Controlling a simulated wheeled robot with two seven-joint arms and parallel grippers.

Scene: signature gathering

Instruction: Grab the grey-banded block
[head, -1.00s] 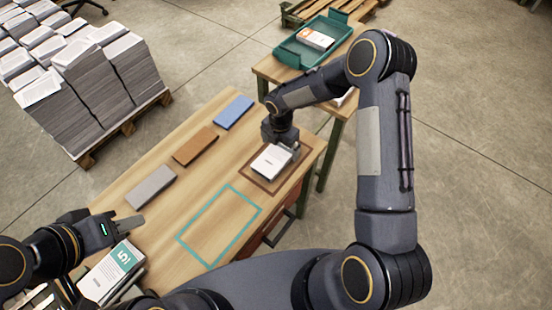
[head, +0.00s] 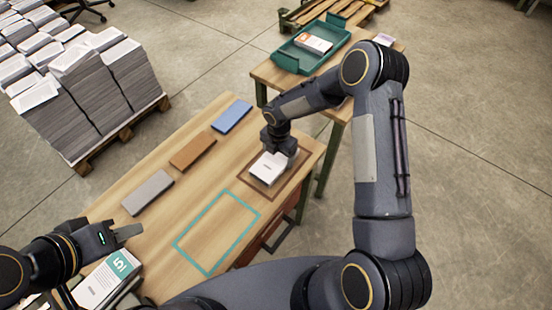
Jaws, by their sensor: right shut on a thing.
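A white block (head: 267,168) lies inside the brown outline at the table's right end. My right gripper (head: 284,152) is over its far right end and shut on it. The gripper covers that end, so I cannot make out a grey band. The block still appears to rest on the table. My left gripper (head: 127,233) hovers at the table's lower left, apart from the block. I cannot tell whether its fingers are open. A teal-banded white block (head: 103,282) marked 5 is just below it.
A grey bar (head: 147,192), a brown bar (head: 193,151) and a blue bar (head: 232,116) lie along the table's far edge. The teal outline (head: 216,233) is empty. A green tray (head: 289,61) holding an orange-banded block (head: 314,43) is on another table. Paper stacks (head: 95,95) stand on a pallet.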

